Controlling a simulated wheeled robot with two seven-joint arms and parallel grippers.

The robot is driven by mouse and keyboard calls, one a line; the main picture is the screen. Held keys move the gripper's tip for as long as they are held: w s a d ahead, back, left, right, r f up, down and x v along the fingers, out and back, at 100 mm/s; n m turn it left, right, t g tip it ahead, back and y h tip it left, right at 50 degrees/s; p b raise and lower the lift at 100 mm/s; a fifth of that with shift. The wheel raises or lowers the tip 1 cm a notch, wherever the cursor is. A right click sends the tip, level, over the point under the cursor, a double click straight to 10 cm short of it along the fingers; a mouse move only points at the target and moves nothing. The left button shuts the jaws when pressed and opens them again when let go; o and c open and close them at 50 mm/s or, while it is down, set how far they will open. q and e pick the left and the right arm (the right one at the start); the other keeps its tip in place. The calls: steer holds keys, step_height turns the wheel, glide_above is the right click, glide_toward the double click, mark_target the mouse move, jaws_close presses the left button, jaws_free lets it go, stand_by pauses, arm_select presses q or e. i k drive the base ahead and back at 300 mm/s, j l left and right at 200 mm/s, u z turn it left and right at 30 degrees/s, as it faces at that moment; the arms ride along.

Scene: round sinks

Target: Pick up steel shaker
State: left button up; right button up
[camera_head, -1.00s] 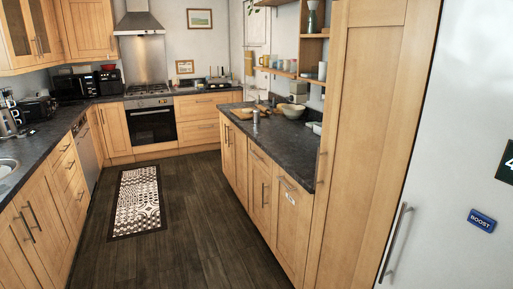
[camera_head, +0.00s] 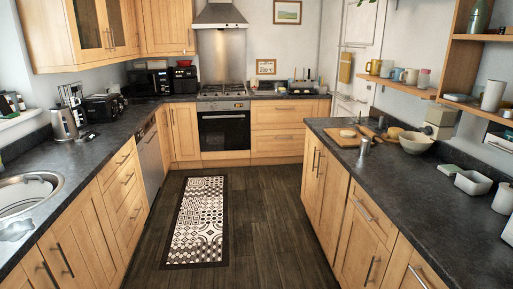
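A small steel cylinder that looks like the steel shaker (camera_head: 365,146) stands upright on the dark right-hand counter (camera_head: 440,218), near its left edge. It is close to a wooden board and a pale bowl. Nothing is touching it from my side. Neither of my grippers shows in the head view.
A cream bowl (camera_head: 416,142), a cutting board (camera_head: 345,136) and a small white dish (camera_head: 473,183) are on the right counter. A patterned rug (camera_head: 200,222) lies on the open floor between the counters. A sink (camera_head: 25,195) is at left.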

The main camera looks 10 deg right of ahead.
mark_target(366, 141)
steer(key=i+z, duration=0.1)
steer(key=i, duration=0.8)
steer(key=i+j+z, duration=0.1)
steer(key=i, duration=0.75)
steer(key=i+z, duration=0.35)
steer(key=i+j+z, duration=0.1)
steer(key=i+z, duration=0.25)
steer(key=i+j+z, duration=0.15)
steer(key=i+z, duration=0.6)
steer(key=i+j+z, duration=0.2)
steer(key=i+z, duration=0.2)
steer(key=i+j+z, duration=0.35)
steer(key=k+l, duration=0.1)
